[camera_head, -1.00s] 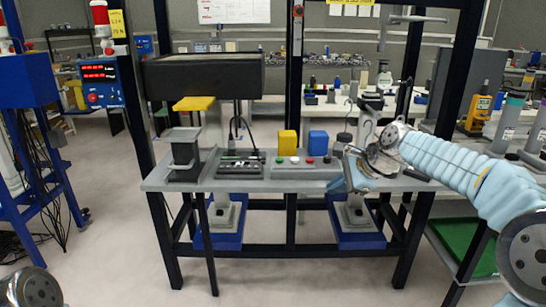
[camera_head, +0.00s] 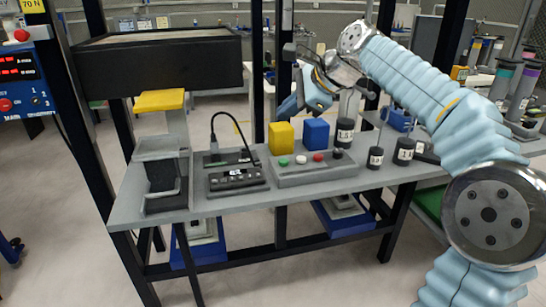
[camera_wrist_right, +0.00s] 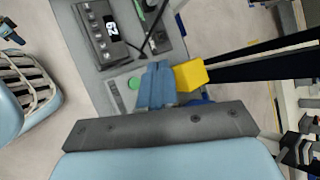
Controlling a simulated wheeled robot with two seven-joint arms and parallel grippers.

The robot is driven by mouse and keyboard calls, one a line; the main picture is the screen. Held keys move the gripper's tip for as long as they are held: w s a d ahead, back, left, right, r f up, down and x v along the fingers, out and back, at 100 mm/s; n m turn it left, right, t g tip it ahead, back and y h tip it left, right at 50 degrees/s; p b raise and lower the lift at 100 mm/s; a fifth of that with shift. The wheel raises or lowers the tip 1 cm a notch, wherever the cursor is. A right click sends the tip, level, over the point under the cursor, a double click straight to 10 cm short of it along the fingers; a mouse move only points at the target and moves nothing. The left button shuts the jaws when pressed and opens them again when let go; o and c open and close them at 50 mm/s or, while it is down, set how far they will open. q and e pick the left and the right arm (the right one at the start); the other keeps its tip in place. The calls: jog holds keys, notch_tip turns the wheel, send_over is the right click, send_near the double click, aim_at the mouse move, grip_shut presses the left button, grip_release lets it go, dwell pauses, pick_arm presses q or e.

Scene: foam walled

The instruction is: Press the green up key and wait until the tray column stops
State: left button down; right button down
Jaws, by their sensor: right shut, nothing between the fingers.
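The key box (camera_head: 316,175) lies on the grey bench. Its green key (camera_head: 283,162) is at the left of the row, before white, red and black ones. My right gripper (camera_head: 288,106) is shut and empty, above and behind the key box, apart from it in this view. In the wrist view its blue fingers (camera_wrist_right: 155,88) are together, with the green key (camera_wrist_right: 134,83) just left of them. Contact cannot be told. The grey tray column (camera_head: 163,172) stands at the bench's left end, below a yellow piece (camera_head: 160,100). My left gripper is out of view.
A yellow block (camera_head: 281,137) and a blue block (camera_head: 315,134) stand behind the key box. A black display unit (camera_head: 236,178) sits left of it. Black weights (camera_head: 376,157) stand to the right. A large dark box (camera_head: 160,64) overhangs the left end.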

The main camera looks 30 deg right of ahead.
aim_at(287, 162)
jog(key=shift+f, duration=0.1)
notch_tip(287, 162, down, 8)
jog(key=b, duration=0.4)
jog(key=shift+f+b, duration=0.2)
jog(key=shift+b, duration=0.15)
jog(key=shift+f, duration=0.15)
dwell(1.8)
jog(key=shift+f, duration=0.4)
